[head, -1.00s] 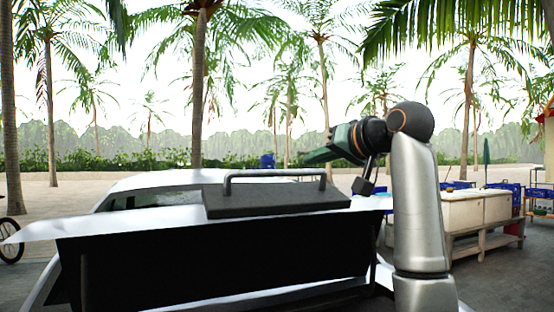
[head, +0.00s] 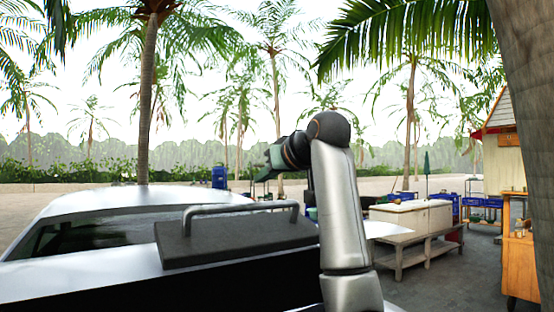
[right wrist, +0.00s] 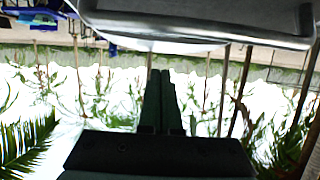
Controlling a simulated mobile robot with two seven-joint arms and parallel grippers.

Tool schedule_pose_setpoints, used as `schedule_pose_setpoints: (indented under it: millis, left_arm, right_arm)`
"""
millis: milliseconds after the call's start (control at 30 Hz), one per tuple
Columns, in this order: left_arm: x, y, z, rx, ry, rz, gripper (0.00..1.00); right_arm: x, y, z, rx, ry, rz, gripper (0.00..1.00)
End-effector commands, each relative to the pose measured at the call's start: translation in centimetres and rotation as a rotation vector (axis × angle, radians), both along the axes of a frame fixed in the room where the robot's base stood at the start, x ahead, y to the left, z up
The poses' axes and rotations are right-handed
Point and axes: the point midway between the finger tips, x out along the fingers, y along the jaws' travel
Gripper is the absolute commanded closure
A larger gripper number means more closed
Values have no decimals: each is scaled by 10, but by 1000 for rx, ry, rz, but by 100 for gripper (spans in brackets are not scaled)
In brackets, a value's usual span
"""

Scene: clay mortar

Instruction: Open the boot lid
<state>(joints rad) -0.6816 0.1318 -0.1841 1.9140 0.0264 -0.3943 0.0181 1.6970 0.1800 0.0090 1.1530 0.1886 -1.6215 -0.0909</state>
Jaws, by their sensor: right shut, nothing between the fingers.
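My left gripper is not in view.
A white counter on a wooden stand (head: 415,225) is to the right, with blue crates (head: 475,202) behind it. A wooden stall (head: 520,250) and a palm trunk (head: 525,80) are at the right edge.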

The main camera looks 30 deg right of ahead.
Motion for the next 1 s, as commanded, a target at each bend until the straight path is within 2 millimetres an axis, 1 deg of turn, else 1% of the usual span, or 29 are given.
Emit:
schedule_pose_setpoints:
  millis: [33, 100, 200, 400, 600, 900, 1000]
  left_arm:
    - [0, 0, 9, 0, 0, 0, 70]
    - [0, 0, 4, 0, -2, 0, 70]
    - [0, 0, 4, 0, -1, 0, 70]
    - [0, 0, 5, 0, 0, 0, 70]
    - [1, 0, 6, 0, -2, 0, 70]
    - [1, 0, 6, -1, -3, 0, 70]
    - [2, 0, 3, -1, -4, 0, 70]
  right_arm:
    - [11, 1, -1, 0, 6, 2, 100]
    - [5, 0, -10, 0, -2, 0, 100]
    - [-2, 0, -19, 0, -2, 0, 100]
    - [-12, 0, -30, 0, -2, 1, 100]
    - [-16, -1, -34, 1, -1, 1, 100]
    - [-16, -1, -35, 1, -1, 1, 100]
    - [-16, -1, -38, 1, -5, 1, 100]
